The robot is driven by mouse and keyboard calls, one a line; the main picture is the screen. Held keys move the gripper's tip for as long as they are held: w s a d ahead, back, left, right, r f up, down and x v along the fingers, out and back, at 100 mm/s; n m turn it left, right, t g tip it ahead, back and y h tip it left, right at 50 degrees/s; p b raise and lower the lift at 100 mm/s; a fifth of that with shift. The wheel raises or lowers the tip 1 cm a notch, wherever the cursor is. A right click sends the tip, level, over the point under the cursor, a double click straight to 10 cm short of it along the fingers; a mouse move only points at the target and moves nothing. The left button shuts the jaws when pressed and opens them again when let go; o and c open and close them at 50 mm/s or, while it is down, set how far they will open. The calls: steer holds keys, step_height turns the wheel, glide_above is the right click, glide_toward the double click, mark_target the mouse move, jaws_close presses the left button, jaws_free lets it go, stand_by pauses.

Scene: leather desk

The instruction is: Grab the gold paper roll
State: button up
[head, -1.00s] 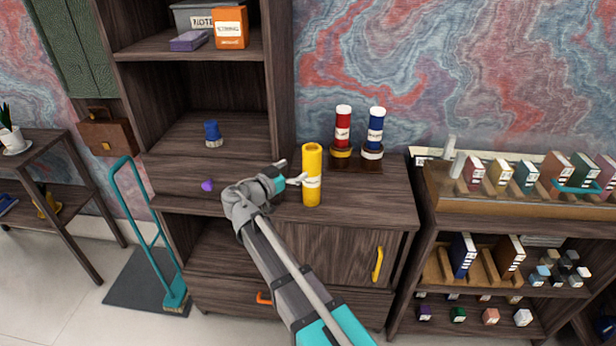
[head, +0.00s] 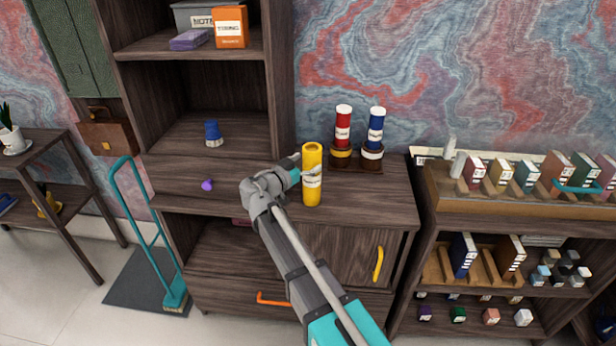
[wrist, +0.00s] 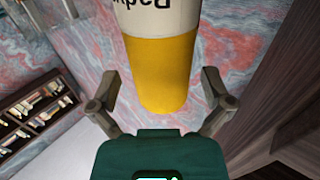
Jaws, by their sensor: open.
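The gold paper roll (head: 312,158) is a yellow cylinder with a white label, standing upright on the cabinet top in the head view. My gripper (head: 310,176) is at the roll's left side, at about label height. In the wrist view the roll (wrist: 160,75) fills the upper middle, its label upside down. There my gripper (wrist: 163,98) is open, with one finger on each side of the roll. Gaps show between the fingers and the roll. The roll's far end is cut off by the frame edge.
A red roll (head: 343,128) and a blue roll (head: 376,129) stand in dark holders behind and right of the gold roll. The cabinet top (head: 370,208) is clear right of the roll.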

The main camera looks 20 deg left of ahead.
steer(key=shift+x, duration=0.9)
steer(key=c, duration=1.2)
